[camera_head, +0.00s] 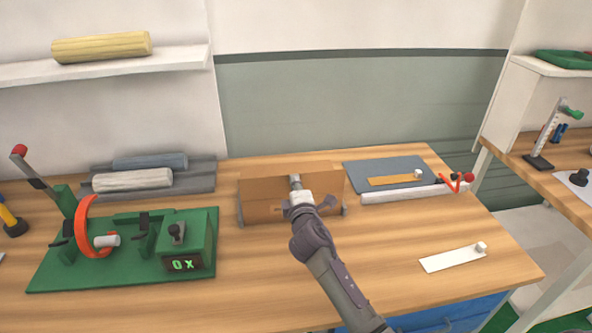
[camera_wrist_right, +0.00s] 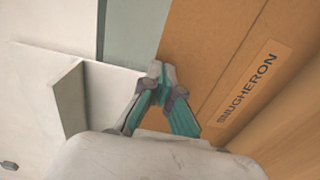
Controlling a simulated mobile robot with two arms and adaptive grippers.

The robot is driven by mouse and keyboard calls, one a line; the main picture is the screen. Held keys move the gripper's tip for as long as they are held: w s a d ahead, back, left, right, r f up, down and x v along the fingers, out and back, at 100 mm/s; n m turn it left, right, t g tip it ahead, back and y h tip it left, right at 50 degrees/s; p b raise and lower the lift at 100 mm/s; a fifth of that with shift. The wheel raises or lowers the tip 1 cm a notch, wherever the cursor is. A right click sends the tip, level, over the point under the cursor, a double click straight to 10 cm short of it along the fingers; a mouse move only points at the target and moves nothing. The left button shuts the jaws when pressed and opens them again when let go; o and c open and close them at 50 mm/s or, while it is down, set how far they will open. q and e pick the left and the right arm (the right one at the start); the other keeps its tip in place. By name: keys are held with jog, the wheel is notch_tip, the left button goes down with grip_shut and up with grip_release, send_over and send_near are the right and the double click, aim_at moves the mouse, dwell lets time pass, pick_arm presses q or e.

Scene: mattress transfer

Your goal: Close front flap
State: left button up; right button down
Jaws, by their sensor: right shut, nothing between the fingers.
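A brown cardboard box (camera_head: 262,208) sits on the middle of the wooden workbench, between small grey supports. Its upper panels show as a lighter brown strip (camera_head: 258,185) at the back. My right gripper (camera_head: 296,182) reaches over the box from the front, fingertips at its top, and hides part of the middle. In the right wrist view the fingers (camera_wrist_right: 160,72) meet at the tips with nothing between them, close by the cardboard (camera_wrist_right: 215,50). I cannot tell the front flap clearly from the other panels. My left gripper is not in view.
A green fixture (camera_head: 120,275) with an orange clamp and display stands at left. Grey and white rolls (camera_head: 132,180) lie behind it. A grey mat (camera_head: 385,170) and white rail (camera_head: 415,193) lie right of the box. A white strip (camera_head: 452,258) lies front right, with bare bench around it.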

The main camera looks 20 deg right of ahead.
jog(key=p, duration=0.2)
jog(key=w+g+p, duration=0.1)
jog(key=p, duration=0.1)
jog(key=w+g+p, duration=0.1)
jog(key=p, duration=0.1)
jog(key=shift+w+d+r+y, duration=0.25)
jog(key=shift+d+r+y, duration=0.05)
jog(key=shift+d+r, duration=0.1)
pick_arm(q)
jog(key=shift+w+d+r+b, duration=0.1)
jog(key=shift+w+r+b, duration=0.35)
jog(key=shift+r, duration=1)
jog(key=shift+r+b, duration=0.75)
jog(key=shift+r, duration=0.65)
pick_arm(e)
jog(key=w+d+f+g, duration=0.1)
jog(key=w+f, duration=0.4)
jog(key=w, duration=0.1)
jog(key=shift+w+d+g, duration=0.3)
jog(key=shift+w+d, duration=0.05)
jog(key=shift+w, duration=0.05)
jog(key=shift+f, duration=0.1)
